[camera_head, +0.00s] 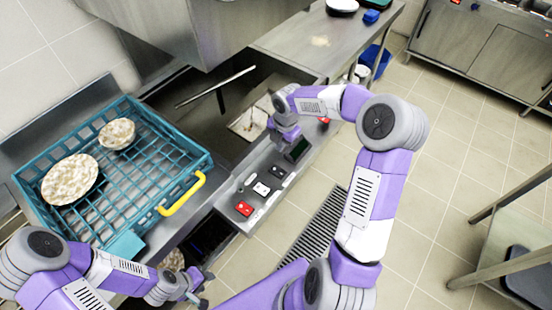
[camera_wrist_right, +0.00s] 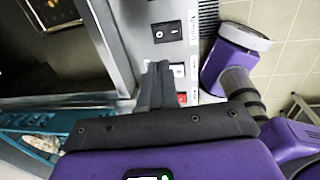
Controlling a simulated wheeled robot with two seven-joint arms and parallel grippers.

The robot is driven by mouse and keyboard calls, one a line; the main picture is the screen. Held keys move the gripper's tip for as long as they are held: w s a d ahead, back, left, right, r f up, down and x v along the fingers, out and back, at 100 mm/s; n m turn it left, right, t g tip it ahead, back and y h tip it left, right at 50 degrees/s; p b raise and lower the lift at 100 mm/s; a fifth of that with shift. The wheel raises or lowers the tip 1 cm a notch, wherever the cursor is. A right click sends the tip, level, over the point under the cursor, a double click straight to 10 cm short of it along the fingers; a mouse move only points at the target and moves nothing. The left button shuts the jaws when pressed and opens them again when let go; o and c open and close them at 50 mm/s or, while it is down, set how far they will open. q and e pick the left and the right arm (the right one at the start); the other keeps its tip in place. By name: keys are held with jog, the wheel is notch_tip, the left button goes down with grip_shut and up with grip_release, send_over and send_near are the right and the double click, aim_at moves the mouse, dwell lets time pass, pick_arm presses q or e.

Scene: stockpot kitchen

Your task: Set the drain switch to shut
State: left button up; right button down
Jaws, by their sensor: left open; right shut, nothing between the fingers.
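The control panel (camera_head: 254,203) carries a black switch (camera_head: 277,172), a white switch (camera_head: 262,188) and a red switch (camera_head: 243,208) in a row. In the right wrist view are the black switch (camera_wrist_right: 167,32), white switch (camera_wrist_right: 179,71) and red switch (camera_wrist_right: 182,99). My right gripper (camera_wrist_right: 158,68) is shut and empty over the panel, beside the switches; contact cannot be told. My left gripper (camera_head: 203,285) is open and empty, low at the left.
A teal dish rack (camera_head: 190,150) with a yellow handle (camera_head: 182,196) holds two soiled dishes at the left. A dark display (camera_head: 298,148) and a red button (camera_head: 324,121) sit further along the panel. Behind it is an open basin. The tiled floor at right is mostly clear.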

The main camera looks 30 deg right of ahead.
aim_at(276, 168)
jog(key=f+b, duration=0.1)
jog(key=f, duration=0.3)
jog(key=w+f+b, duration=0.1)
jog(key=f, duration=0.8)
jog(key=shift+w+a+f+b, duration=0.35)
jog(key=shift+f+b, duration=0.05)
jog(key=shift+d, duration=0.1)
